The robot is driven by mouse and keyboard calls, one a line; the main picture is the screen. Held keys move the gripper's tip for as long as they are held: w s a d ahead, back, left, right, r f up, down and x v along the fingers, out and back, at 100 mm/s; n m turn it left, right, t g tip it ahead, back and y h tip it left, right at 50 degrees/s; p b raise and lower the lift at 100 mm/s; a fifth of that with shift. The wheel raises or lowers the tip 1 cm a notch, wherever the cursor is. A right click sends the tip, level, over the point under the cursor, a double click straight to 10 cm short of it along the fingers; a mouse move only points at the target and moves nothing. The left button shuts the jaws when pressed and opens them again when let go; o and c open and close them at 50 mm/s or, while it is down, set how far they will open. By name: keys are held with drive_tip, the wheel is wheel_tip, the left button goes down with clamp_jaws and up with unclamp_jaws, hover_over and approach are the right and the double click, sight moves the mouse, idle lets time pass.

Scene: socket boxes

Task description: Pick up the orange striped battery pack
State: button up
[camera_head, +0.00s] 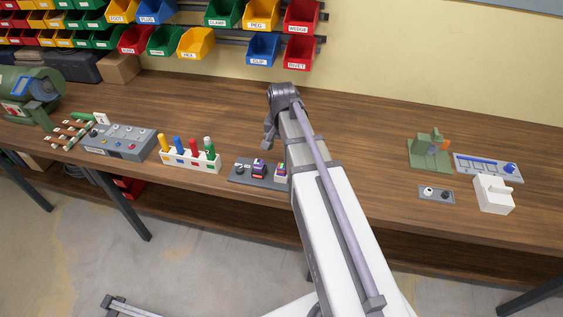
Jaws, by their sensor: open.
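A grey tray (240,176) lies near the front edge of the bench, left of my arm. Small blocks stand on it. One is a dark block (259,169) with a purple top and a reddish-orange mark. Another is a pale block (280,172) with several colours on top, close to my arm. They are too small for me to tell which one is the orange striped battery pack. My gripper (268,136) hangs over the bench behind the tray, apart from the blocks. It is open, and I see nothing in it.
A white rack (193,166) of coloured cylinders and a grey control box (119,141) stand left of the tray. A green fixture (430,153) and a white box (493,195) stand at the right. The bench middle behind the rack is clear.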

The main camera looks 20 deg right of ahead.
sight(282, 166)
wheel_tip(282, 166, down, 6)
drive_tip(key=b, duration=0.6)
drive_tip(key=shift+f, duration=0.1)
wheel_tip(282, 166, down, 5)
drive_tip(key=b, duration=0.5)
drive_tip(key=shift+w+f, duration=0.1)
drive_tip(key=shift+w, duration=0.05)
drive_tip(key=shift+r, duration=0.25)
drive_tip(key=c, duration=0.9)
